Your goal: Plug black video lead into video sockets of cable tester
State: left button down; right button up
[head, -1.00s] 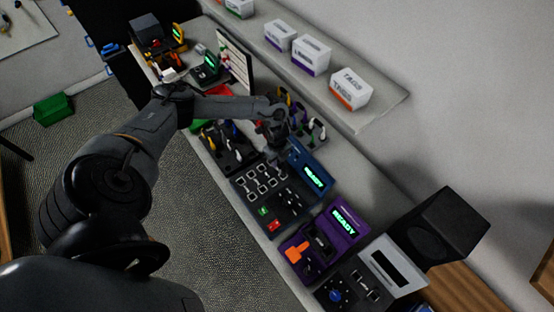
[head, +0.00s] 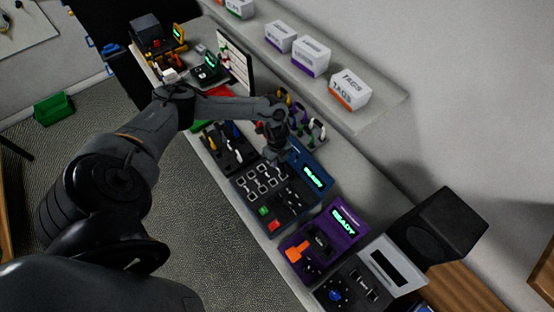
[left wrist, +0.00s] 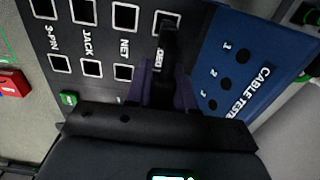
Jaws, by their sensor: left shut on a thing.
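The cable tester (head: 243,194) is a dark box with paired white-framed sockets and a blue side panel with a green READY screen (head: 314,176). In the left wrist view its sockets (left wrist: 123,72) stand in columns marked 3-PIN, JACK and NET; a further column is partly covered. My left gripper (head: 277,160) is over the tester's far part. In the wrist view its fingers (left wrist: 161,95) are shut on the black video lead's plug (left wrist: 166,45). The plug's tip overlaps the upper socket (left wrist: 167,17) of the covered column; I cannot tell whether it is inserted. My right gripper is out of view.
A purple tester (head: 335,238) with a READY screen stands nearer, beside a grey unit (head: 395,262). Coloured leads (head: 226,143) stand in a dark rack behind the tester. A shelf (head: 385,110) with white boxes runs along the wall.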

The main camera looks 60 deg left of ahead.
pick_arm(q)
jog(key=shift+f, duration=0.15)
dwell(0.3)
jog(key=shift+f+b, duration=0.3)
jog(key=shift+f, duration=0.15)
dwell(0.5)
jog(key=shift+f, duration=0.3)
dwell(0.7)
jog(key=c, duration=1.2)
grip_release()
jog(key=o, duration=0.9)
jog(key=shift+r, duration=0.15)
